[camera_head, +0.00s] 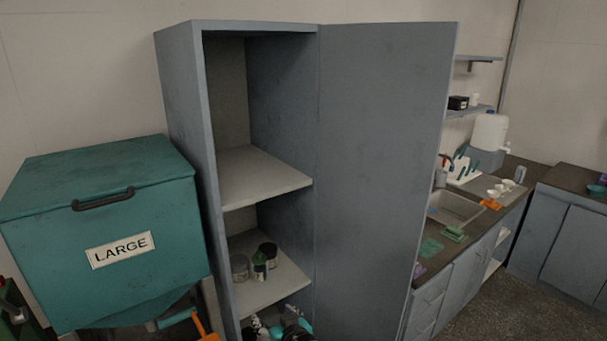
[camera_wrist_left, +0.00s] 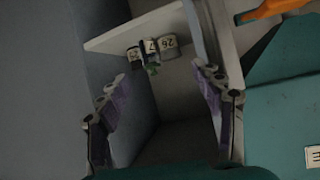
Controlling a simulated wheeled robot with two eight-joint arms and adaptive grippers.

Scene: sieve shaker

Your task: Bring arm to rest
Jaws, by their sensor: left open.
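My left gripper (camera_head: 278,328) is at the bottom edge of the head view, in front of the open cabinet (camera_head: 186,110) and below its shelf with jars. Only its upper part shows there. In the left wrist view my left gripper (camera_wrist_left: 158,76) has its two fingers spread wide, with purple pads and nothing between them. Beyond the fingers are the cabinet's inside and a shelf (camera_wrist_left: 112,38) with labelled jars (camera_wrist_left: 150,48). The rest of my left arm is mostly out of the head view. My right gripper is not in view.
The cabinet door (camera_head: 385,150) stands open to the right. A teal bin marked LARGE (camera_head: 95,215) is close on the left, with an orange part (camera_head: 204,326) below it. Jars (camera_head: 240,267) stand on the cabinet's lower shelf. A sink counter (camera_head: 455,205) is farther right.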

